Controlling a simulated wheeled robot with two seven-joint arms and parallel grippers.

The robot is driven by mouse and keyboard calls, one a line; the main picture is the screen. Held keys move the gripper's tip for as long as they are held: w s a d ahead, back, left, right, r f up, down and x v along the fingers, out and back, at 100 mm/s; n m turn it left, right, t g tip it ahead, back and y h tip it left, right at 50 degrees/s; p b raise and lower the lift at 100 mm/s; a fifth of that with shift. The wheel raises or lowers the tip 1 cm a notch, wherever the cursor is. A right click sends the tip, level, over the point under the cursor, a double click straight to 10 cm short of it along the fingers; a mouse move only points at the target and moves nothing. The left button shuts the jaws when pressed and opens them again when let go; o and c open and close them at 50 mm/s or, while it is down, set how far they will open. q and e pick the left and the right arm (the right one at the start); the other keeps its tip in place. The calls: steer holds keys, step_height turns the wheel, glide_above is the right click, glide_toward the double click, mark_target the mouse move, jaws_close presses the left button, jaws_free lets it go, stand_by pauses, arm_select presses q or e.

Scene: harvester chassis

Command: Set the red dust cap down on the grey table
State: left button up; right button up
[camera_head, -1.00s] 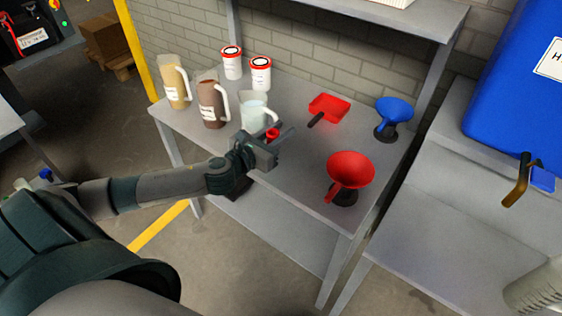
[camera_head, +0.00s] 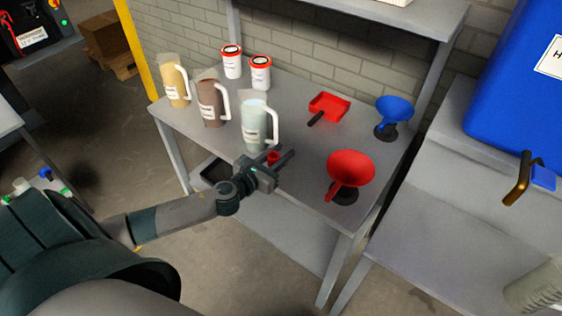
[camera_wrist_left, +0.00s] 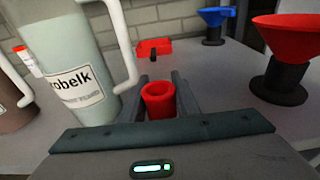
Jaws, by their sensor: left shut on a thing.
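The red dust cap (camera_wrist_left: 158,100) is a small red cylinder with an open top. My left gripper (camera_head: 280,157) is shut on it, and the cap sits upright between the fingers in the left wrist view. In the head view the cap (camera_head: 273,157) is partly hidden by the gripper. The gripper is over the front part of the grey table (camera_head: 300,135). I cannot tell whether the cap touches the table top. The right gripper does not show.
A clear jug (camera_head: 254,124) stands just behind the gripper, with brown (camera_head: 211,103) and tan (camera_head: 173,82) jugs farther left. A red funnel (camera_head: 350,168) on a black stand is to the right.

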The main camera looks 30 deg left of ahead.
arm_select(q)
step_height(320, 180, down, 3)
steer(key=shift+r, duration=0.15)
steer(key=shift+f, duration=0.55)
steer(key=shift+f+b, duration=0.25)
steer(key=shift+b, duration=0.05)
steer(key=o, duration=1.1)
steer(key=shift+r, duration=0.1)
steer(key=shift+s, duration=0.15)
